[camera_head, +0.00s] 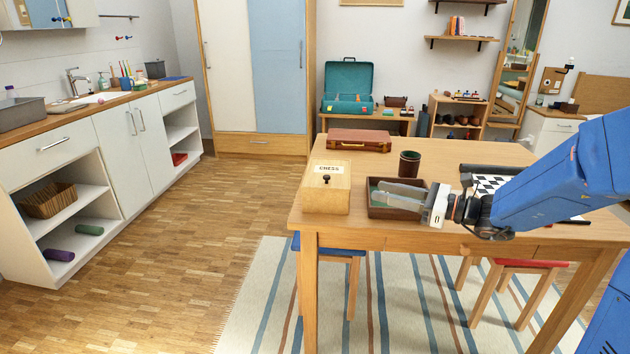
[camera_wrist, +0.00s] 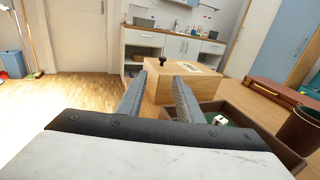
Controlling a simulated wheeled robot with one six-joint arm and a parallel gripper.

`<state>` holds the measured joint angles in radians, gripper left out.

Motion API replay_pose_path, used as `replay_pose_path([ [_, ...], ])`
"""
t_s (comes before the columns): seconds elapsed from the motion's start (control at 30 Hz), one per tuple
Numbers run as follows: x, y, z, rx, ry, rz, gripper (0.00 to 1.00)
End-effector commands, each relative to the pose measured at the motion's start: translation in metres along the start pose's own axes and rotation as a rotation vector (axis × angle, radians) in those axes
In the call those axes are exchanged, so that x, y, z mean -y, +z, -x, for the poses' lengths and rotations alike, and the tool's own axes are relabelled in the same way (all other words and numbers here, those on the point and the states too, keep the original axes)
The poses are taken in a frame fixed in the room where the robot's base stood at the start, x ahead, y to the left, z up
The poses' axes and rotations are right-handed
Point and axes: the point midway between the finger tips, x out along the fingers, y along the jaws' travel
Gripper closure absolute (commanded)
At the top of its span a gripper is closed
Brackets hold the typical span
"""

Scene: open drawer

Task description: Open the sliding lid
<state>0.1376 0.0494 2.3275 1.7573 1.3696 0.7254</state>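A light wooden box (camera_head: 323,202) with a lid marked CHESS (camera_head: 328,169) stands at the left end of the table. A small dark knob (camera_head: 327,178) sticks up near the lid's front edge. The lid looks shut. In the wrist view the box (camera_wrist: 178,87) is ahead, with the knob (camera_wrist: 162,61) showing between and beyond my fingertips. My gripper (camera_head: 380,186) is to the right of the box, above a dark tray, its fingers pointing left toward the box. In the wrist view my gripper (camera_wrist: 157,90) is open, with nothing between the fingers.
The dark open tray (camera_head: 376,212) with a green lining lies under my fingers, right of the box. A dark cup (camera_head: 409,164) and a brown case (camera_head: 359,140) stand behind. A chessboard (camera_head: 487,184) lies right, partly hidden by my arm. The air above the box is clear.

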Motion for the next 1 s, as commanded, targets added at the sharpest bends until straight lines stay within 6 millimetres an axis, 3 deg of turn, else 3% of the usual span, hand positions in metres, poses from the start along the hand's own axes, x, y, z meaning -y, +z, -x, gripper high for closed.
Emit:
replay_pose_path([
  [0.17,0.009,0.000,-0.004,0.020,-0.018,-0.026,0.67],
  [0.37,0.008,0.001,-0.023,0.019,-0.015,-0.025,0.67],
  [1.0,0.009,0.002,-0.121,0.018,-0.014,-0.024,0.67],
])
